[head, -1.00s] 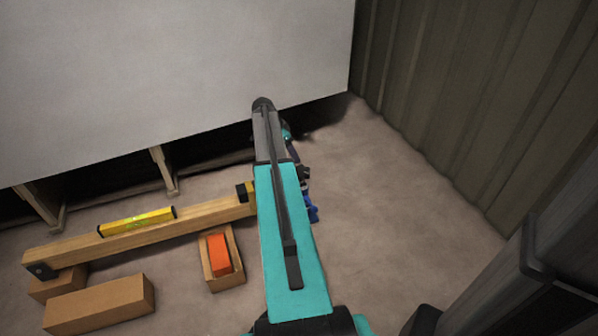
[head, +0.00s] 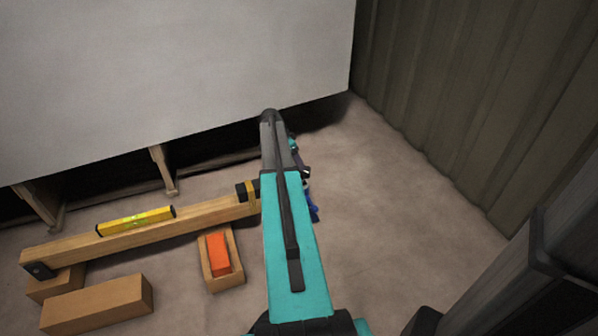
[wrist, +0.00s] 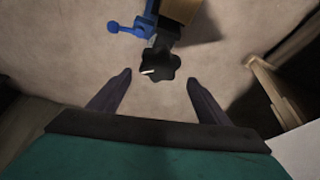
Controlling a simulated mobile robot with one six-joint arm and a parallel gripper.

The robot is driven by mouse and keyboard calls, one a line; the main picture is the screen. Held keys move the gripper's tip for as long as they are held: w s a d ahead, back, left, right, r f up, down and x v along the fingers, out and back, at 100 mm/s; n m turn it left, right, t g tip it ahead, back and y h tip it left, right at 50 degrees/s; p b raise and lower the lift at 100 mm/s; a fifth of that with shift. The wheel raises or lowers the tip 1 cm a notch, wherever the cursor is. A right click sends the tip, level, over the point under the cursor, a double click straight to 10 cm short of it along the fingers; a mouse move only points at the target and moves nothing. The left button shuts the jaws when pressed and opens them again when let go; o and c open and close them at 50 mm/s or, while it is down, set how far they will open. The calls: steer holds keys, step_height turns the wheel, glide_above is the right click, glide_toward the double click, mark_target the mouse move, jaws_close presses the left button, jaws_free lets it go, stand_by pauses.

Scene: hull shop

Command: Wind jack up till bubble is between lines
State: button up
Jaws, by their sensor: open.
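The yellow spirit level (head: 155,217) lies on a long wooden beam (head: 190,225) in the head view. Its vial shows as a greenish patch, but the bubble is too small to read against the lines. The jack is at the beam's right end, mostly hidden by my arm in the head view; a bit of blue (head: 313,213) shows there. In the wrist view the blue jack (wrist: 152,12) has a side lever and a black lobed knob (wrist: 160,66) with a white mark. My gripper (wrist: 160,77) is open, its fingers apart on either side below the knob, not visibly touching it.
A small wooden box holding an orange block (head: 218,254) stands in front of the beam. Wooden blocks (head: 98,304) lie at the lower left. A large pale hull panel (head: 170,80) on wooden supports is behind; a ribbed wall (head: 460,100) stands right. The floor between is clear.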

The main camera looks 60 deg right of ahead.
steer(key=b+x, duration=0.1)
steer(key=x, duration=0.6)
steer(key=shift+d+f+b, duration=0.1)
steer(key=shift+f+b, duration=0.1)
steer(key=shift+b, duration=0.2)
